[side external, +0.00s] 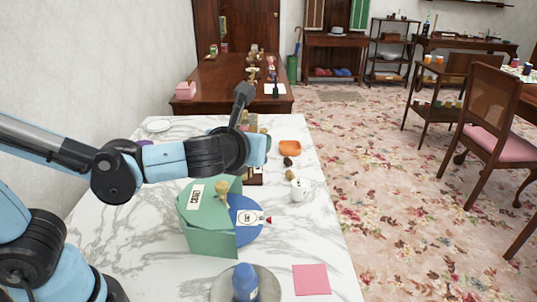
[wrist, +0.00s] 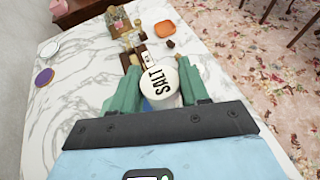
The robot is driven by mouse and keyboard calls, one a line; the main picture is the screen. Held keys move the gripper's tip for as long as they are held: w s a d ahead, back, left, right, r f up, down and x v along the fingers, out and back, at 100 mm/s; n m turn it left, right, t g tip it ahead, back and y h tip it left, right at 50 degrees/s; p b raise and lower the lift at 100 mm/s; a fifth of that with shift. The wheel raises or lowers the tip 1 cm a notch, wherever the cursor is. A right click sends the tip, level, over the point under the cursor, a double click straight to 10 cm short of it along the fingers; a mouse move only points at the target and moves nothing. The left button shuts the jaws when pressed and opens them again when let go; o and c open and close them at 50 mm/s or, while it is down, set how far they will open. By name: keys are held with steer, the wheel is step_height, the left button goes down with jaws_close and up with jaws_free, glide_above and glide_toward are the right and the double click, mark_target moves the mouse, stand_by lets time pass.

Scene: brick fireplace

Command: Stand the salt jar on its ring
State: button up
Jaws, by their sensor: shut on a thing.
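The white salt jar (wrist: 160,84), with "SALT" in black on its round face, is between the green fingers of my gripper (wrist: 162,66) in the wrist view. The gripper is shut on it. A blue patch (wrist: 148,105) shows beside the jar in the wrist view.
A blue-capped bottle (side external: 245,283) stands on a grey disc, near a pink square (side external: 311,279). A white round object (side external: 298,192) and an orange bowl (side external: 289,148) are to the right. The left tabletop has free room.

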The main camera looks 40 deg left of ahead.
steer(key=a, duration=0.4)
steer(key=s+d+f, duration=0.2)
steer(key=d+f, duration=0.2)
steer(key=d, duration=0.8)
steer(key=s+d+f, duration=0.3)
steer(key=d, duration=0.8)
steer(key=shift+d+f+m+t, duration=0.3)
steer(key=shift+d+f, duration=0.05)
steer(key=w+a+f, duration=0.2)
steer(key=w, duration=0.1)
steer(key=w+a+f, duration=0.2)
steer(key=w, duration=0.1)
steer(key=w+a+f, duration=0.3)
steer(key=shift+f, duration=1.75)
steer(key=o, duration=1.1)
steer(key=shift+h, duration=0.3)
